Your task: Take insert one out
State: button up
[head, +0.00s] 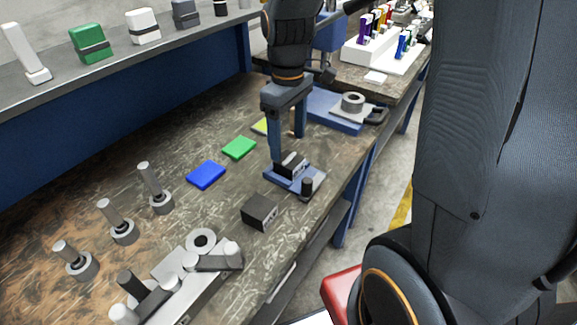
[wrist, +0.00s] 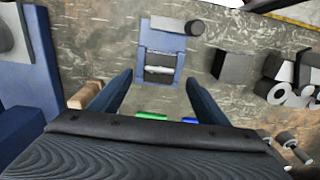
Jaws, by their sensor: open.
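A blue fixture (head: 275,176) sits on the bench and also shows in the wrist view (wrist: 143,50). A dark block with a lighter grey face (head: 291,164) is seated in it; I take this as insert one, though no label is readable. The block also shows between the fixture's side walls in the wrist view (wrist: 160,73). My gripper (head: 288,150) is open, pointing down over the fixture, its fingers spread. In the wrist view my fingertips (wrist: 158,77) are apart and empty, on either side of the block's line. Contact with the block cannot be told.
A black knob (head: 307,186) stands on the fixture's near end. A dark box (head: 260,211) is close by. Blue (head: 206,174) and green (head: 239,148) pads lie to the left. Several grey posts stand front left.

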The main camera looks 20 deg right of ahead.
aim_at(289, 159)
jog(key=shift+s+d+f+p, duration=0.1)
jog(key=shift+f+p, duration=0.25)
jog(key=shift+f, duration=1.2)
jog(key=shift+d+f+p, duration=0.1)
jog(key=shift+f+p, duration=0.25)
jog(key=shift+f, duration=1.15)
grip_shut()
